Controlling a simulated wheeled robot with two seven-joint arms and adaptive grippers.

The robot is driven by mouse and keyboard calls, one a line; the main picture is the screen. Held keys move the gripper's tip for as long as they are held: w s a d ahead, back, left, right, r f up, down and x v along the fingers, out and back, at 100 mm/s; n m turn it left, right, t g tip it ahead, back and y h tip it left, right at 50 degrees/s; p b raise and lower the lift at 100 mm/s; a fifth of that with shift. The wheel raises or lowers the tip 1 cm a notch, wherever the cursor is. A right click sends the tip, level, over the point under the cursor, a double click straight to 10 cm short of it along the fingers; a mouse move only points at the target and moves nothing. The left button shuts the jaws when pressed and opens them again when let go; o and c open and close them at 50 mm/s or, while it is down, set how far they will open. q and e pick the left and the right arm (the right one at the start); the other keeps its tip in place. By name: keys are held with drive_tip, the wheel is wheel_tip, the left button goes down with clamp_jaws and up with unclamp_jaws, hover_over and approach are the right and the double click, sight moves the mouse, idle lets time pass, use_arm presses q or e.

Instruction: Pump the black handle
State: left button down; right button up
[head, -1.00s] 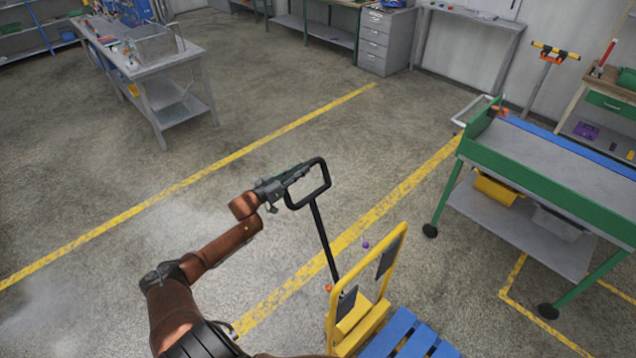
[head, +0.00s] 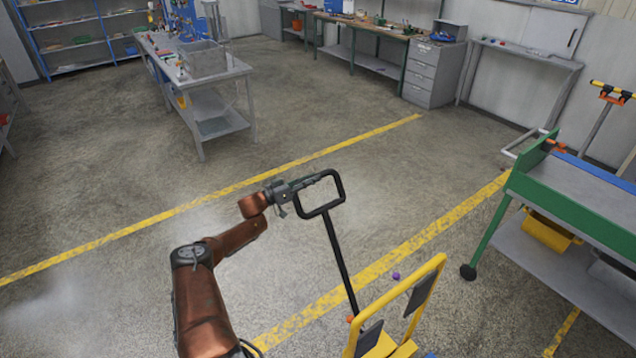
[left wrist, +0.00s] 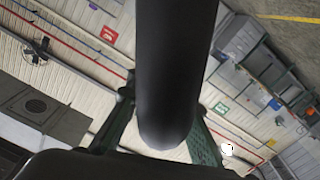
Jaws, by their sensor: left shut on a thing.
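The black handle (head: 340,254) is a long bar with a rectangular loop at its top. It rises from a yellow pallet jack frame (head: 431,277) at the bottom of the head view and leans up to the left. My left gripper (head: 311,183) is shut on the upper left part of the loop. In the left wrist view the dark bar of the black handle (left wrist: 175,70) fills the middle, between the green-grey fingers of my left gripper (left wrist: 165,140). The lower end of the jack is cut off by the picture edge. My right gripper is not in view.
A green and grey wheeled bench (head: 545,255) stands at the right. A grey table with tools (head: 225,112) stands at the back left. Small purple (head: 396,276) and orange bits show by the jack. The floor around the handle is open, with yellow lines.

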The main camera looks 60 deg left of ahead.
use_arm(q)
drive_tip(key=shift+f, duration=0.1)
drive_tip(key=c, duration=1.9)
unclamp_jaws()
drive_tip(key=shift+o, duration=0.8)
drive_tip(key=shift+s+f, duration=0.1)
drive_tip(key=shift+s, duration=0.5)
drive_tip(key=s, duration=1)
drive_tip(key=shift+s, duration=0.4)
drive_tip(key=shift+s, duration=0.1)
